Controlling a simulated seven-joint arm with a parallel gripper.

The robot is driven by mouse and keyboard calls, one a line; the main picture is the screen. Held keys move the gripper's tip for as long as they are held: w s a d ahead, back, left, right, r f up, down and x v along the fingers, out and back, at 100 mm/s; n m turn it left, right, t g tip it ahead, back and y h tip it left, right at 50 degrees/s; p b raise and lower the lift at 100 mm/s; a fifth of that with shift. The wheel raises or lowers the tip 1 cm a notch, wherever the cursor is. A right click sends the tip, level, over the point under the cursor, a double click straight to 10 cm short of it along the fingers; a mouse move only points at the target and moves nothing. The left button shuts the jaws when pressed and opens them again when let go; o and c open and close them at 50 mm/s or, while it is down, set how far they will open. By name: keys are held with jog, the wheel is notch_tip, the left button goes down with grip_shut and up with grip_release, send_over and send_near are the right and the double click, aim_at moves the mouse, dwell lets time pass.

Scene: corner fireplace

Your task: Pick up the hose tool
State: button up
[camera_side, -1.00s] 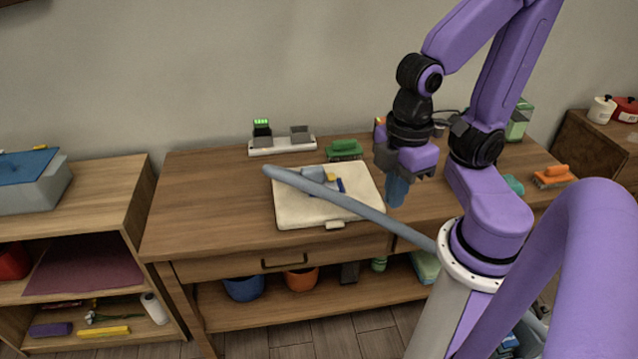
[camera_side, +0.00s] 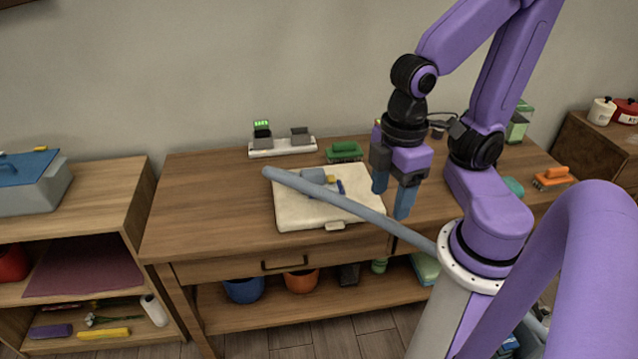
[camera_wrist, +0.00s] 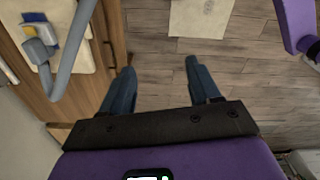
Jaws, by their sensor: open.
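A long grey-blue tube (camera_side: 360,207), which I take for the hose tool's hose, runs slantwise above the white case (camera_side: 290,215) toward my base. A small grey piece with yellow and blue parts (camera_side: 313,176) lies on the case, partly behind the tube; I cannot tell whether they join. In the wrist view the tube (camera_wrist: 72,55) and the grey piece (camera_wrist: 38,50) are at upper left. My gripper (camera_side: 393,192) is open and empty, with blue fingers pointing down, right of the case and apart from the tube. In the wrist view its fingers (camera_wrist: 160,68) frame only floor.
A green brush (camera_side: 344,151) and a charger strip (camera_side: 282,148) stand at the table's back. An orange brush (camera_side: 553,177) lies at right. The left of the tabletop (camera_side: 200,195) is clear. Blue (camera_side: 243,289) and orange (camera_side: 301,280) pots stand on the lower shelf.

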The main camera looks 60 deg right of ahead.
jog(key=w+m, duration=0.8)
jog(key=m, duration=0.1)
jog(key=m+t, duration=0.1)
jog(key=m, duration=2.9)
send_over(319, 169)
jog(key=s+d, duration=0.1)
jog(key=d, duration=0.1)
notch_tip(319, 169, down, 4)
jog(key=shift+y, duration=0.4)
jog(key=f, duration=0.3)
jog(key=a+f, duration=0.1)
jog(key=f, duration=0.3)
jog(key=w+f, duration=0.1)
jog(key=f, duration=0.3)
jog(key=shift+a+f, duration=0.2)
jog(key=shift+f, duration=0.05)
jog(key=shift+a+f, duration=0.2)
jog(key=shift+f, duration=1.2)
jog(key=shift+a+f, duration=0.2)
jog(key=shift+f, duration=1.2)
